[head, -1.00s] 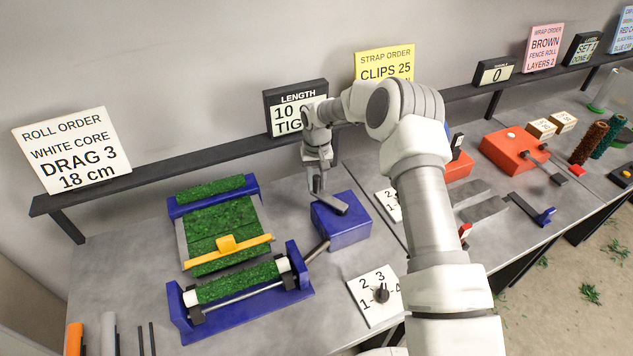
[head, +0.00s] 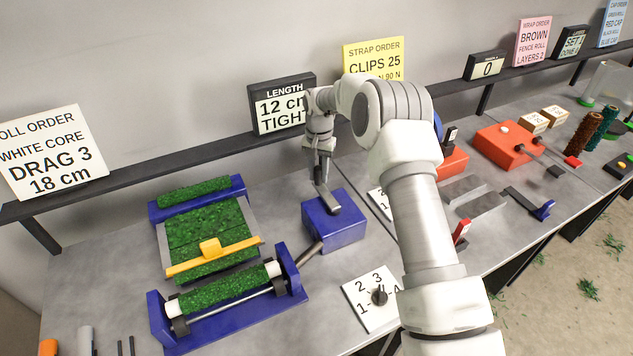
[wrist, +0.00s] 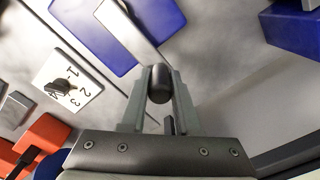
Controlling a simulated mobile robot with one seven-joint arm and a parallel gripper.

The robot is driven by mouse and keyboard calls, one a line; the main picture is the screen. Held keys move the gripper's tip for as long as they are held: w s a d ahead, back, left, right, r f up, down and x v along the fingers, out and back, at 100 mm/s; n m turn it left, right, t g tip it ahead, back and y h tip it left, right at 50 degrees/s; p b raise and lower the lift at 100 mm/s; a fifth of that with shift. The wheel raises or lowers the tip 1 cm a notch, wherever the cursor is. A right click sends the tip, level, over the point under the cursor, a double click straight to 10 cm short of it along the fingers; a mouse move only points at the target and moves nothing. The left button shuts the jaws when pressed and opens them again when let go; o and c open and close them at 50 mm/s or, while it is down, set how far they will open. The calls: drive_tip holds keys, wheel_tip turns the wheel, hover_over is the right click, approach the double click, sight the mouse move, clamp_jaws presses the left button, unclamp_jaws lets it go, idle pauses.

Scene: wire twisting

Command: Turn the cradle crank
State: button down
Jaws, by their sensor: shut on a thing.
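My gripper (head: 320,180) is shut on the dark crank knob (wrist: 160,84) in the wrist view. The grey crank arm (wrist: 126,24) runs from the knob over the blue crank box (head: 345,232). In the head view the crank arm (head: 328,200) lies across the box top, its knob end toward the back. A shaft (head: 308,254) joins the box to the blue cradle (head: 295,283). The cradle holds a roll of green turf-like material (head: 225,288) on a white core (head: 273,269). The length display (head: 283,104) reads "12 cm" and "TIGHT", partly hidden by my arm.
The roll order sign (head: 53,152) reads white core, drag 3, 18 cm. A numbered dial (head: 379,297) sits right of the cradle. A green sheet (head: 205,224) lies behind it under a yellow bar (head: 212,254). The shelf (head: 150,183) runs along the wall behind.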

drive_tip(key=d+m+b, duration=0.1)
drive_tip(key=d+m, duration=0.1)
drive_tip(key=m, duration=0.1)
drive_tip(key=d+m+b, duration=0.1)
drive_tip(key=d+m, duration=0.1)
drive_tip(key=m, duration=0.1)
drive_tip(key=d+m, duration=0.3)
drive_tip(key=shift+w+b, duration=0.35)
drive_tip(key=shift+b, duration=0.05)
drive_tip(key=s+d+m, duration=0.4)
drive_tip(key=d+m, duration=0.1)
drive_tip(key=m, duration=0.4)
drive_tip(key=shift+s+d, duration=0.2)
drive_tip(key=shift+s, duration=0.15)
drive_tip(key=c, duration=0.6)
unclamp_jaws()
